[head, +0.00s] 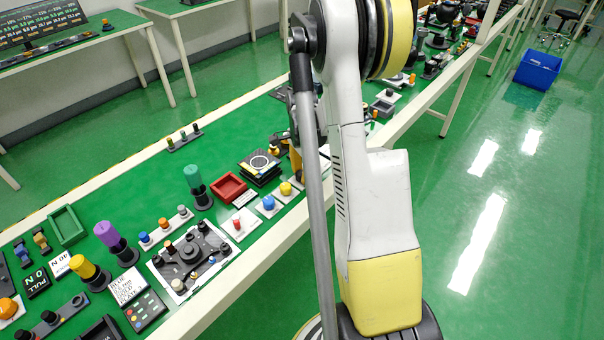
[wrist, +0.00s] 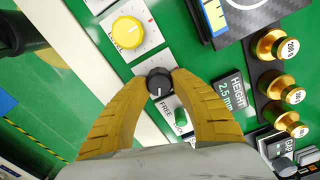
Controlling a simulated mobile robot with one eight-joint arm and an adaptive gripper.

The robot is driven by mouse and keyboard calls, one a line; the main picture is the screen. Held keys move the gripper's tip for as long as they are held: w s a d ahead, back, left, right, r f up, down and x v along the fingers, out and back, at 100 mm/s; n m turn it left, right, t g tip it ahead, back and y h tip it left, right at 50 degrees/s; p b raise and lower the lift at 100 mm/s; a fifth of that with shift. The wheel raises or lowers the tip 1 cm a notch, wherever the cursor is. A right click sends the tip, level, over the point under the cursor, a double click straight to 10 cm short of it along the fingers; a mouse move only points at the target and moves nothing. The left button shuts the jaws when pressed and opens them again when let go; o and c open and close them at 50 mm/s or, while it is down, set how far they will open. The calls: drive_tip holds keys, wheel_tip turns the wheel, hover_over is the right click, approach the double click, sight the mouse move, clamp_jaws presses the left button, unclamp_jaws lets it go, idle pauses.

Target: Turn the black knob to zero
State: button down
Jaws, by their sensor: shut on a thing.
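The black knob (wrist: 158,82) shows in the wrist view, round and dark with a pale pointer line on its top. It sits on a small white plate (wrist: 157,62) on the green bench. My gripper (wrist: 158,86) has its two tan, ribbed fingers closed around the knob, one tip on each side. Part of the plate and its lettering are hidden by the fingers. In the head view my arm hides the gripper and the black knob.
A yellow knob (wrist: 128,32) on its own white plate is just above. A "HEIGHT 2.5 mm" sign (wrist: 233,92) and several brass weights (wrist: 279,86) stand to the right. In the head view, a red tray (head: 229,187) and a control panel (head: 192,257) are on the bench.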

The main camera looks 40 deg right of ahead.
drive_tip(key=shift+n, duration=0.3)
drive_tip(key=n, duration=1.1)
drive_tip(key=shift+w+n, duration=0.15)
drive_tip(key=shift+n, duration=0.15)
drive_tip(key=n, duration=0.6)
drive_tip(key=shift+a+b, duration=0.1)
drive_tip(key=shift+b, duration=0.2)
drive_tip(key=n, duration=0.5)
drive_tip(key=shift+a+n, duration=0.1)
drive_tip(key=shift+n, duration=0.2)
drive_tip(key=c, duration=1.1)
unclamp_jaws()
drive_tip(key=shift+o, duration=0.2)
